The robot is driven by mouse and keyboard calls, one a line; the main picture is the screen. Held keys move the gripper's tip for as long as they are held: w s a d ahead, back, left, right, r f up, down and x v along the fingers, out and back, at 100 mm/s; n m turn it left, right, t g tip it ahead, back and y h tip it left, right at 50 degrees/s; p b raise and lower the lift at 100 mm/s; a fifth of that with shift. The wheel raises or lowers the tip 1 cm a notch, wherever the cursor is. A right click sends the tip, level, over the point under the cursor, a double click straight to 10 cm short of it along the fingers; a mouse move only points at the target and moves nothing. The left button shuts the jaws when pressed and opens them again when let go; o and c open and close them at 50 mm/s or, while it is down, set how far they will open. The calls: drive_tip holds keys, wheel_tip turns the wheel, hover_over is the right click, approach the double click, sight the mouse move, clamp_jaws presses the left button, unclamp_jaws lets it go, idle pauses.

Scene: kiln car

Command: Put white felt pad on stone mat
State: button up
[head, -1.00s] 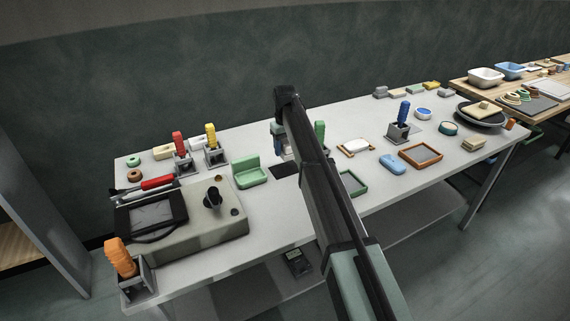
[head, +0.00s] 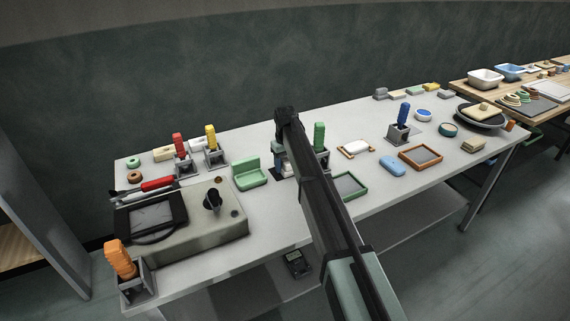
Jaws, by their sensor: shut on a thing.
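My gripper (head: 283,164) is low over the middle of the grey table, left of the green-handled tool. My arm hides much of it. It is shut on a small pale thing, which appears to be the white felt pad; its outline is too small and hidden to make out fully. The dark stone mat (head: 273,177) is right below the gripper and mostly covered by it and my arm. I cannot tell whether the pad touches the mat.
A green holder (head: 249,173) stands just left of the gripper. Several handled tools stand in grey holders. The table's back middle is clear.

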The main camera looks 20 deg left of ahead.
sight(285, 159)
drive_tip(key=o, duration=0.9)
drive_tip(key=shift+o, duration=0.2)
drive_tip(key=shift+r, duration=0.1)
wheel_tip(285, 159, up, 12)
